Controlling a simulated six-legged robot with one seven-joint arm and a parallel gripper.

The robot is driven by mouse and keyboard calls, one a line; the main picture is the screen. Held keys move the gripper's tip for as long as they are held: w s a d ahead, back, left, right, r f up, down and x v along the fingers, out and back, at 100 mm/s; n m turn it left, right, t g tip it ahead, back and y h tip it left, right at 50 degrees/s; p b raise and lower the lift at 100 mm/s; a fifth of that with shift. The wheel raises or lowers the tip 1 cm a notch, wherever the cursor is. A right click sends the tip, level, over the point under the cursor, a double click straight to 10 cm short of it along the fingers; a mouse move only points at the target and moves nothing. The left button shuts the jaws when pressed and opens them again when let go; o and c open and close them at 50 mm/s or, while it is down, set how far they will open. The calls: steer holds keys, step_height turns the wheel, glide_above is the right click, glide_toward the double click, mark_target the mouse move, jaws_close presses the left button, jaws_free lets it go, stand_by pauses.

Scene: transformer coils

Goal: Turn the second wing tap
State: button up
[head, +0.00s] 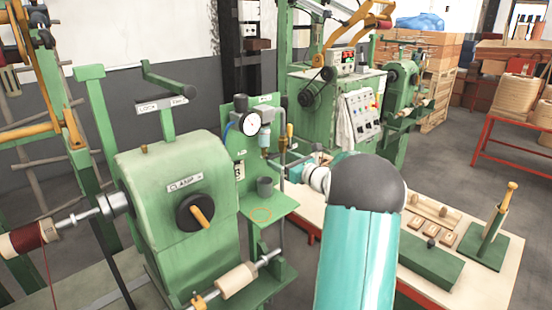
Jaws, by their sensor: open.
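A green upright panel (240,150) carries a round white dial gauge (249,124), with a small bluish bowl (265,139) and pipework on its right. A thin brass-coloured upright piece (290,131) stands at the pipework. I cannot tell which small fitting is the second wing tap; my gripper and wrist may cover part of it. My gripper (284,164) is small in the view, beside the pipework to the right of the panel. It is open, with nothing seen between its fingers. Whether it touches a fitting cannot be told.
A green clamp machine (175,195) with a black-and-wood knob stands left of the panel. A dark cup (265,187) sits on the panel's green shelf (275,206). A workbench (480,290) with wooden pieces and a green stand is at right. Open floor lies behind it.

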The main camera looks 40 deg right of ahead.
mark_target(276, 156)
steer(key=shift+w+a, duration=0.1)
steer(key=shift+w, duration=1.65)
steer(key=shift+c, duration=0.2)
steer(key=c, duration=0.9)
steer(key=shift+c, duration=0.2)
